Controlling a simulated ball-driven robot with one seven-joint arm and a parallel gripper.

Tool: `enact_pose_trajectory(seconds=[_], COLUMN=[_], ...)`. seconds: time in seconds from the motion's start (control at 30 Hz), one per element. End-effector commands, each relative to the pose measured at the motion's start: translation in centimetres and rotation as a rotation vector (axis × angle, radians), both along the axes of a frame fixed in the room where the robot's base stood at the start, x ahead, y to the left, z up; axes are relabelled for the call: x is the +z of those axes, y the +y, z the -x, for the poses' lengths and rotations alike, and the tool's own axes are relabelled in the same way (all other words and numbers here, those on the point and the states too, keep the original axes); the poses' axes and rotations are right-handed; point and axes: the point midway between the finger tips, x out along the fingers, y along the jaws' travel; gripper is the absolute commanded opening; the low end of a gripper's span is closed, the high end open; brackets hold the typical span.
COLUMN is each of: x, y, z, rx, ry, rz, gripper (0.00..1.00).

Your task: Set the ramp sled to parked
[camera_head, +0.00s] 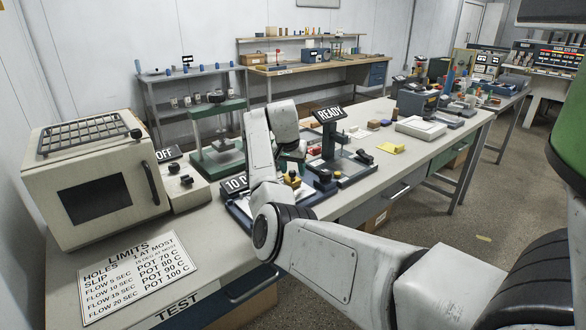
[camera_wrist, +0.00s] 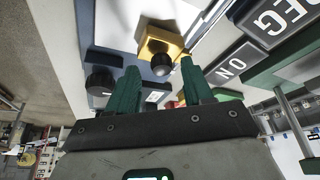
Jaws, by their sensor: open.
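A yellow block with a round black knob (camera_wrist: 161,64), which looks like the ramp sled, sits on a pale strip on a blue-grey base in the wrist view. In the head view a small yellow part (camera_head: 292,180) shows just right of my arm, on the blue-edged device by the "10 D…" sign (camera_head: 236,184). My gripper (camera_wrist: 159,67) is open, its two green fingers on either side of the knob in the picture. I cannot tell whether they touch it or how far above they are.
A black dial (camera_wrist: 100,81) is left of the fingers, and "ON" (camera_wrist: 231,66) and "DEG" signs are right. On the bench, an oven (camera_head: 95,185) and limits board (camera_head: 140,275) stand left, a READY sign (camera_head: 329,114) right. Bench space beyond is partly clear.

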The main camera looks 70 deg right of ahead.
Motion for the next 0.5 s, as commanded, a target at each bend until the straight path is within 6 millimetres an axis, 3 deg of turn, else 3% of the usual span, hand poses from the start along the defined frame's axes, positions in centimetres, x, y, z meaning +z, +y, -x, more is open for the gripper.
enact_pose_trajectory(seconds=[0.5], x=[8.1], y=[3.2], z=[0.1], rx=[0.000], ry=[-0.002], rz=[0.004], gripper=[0.51])
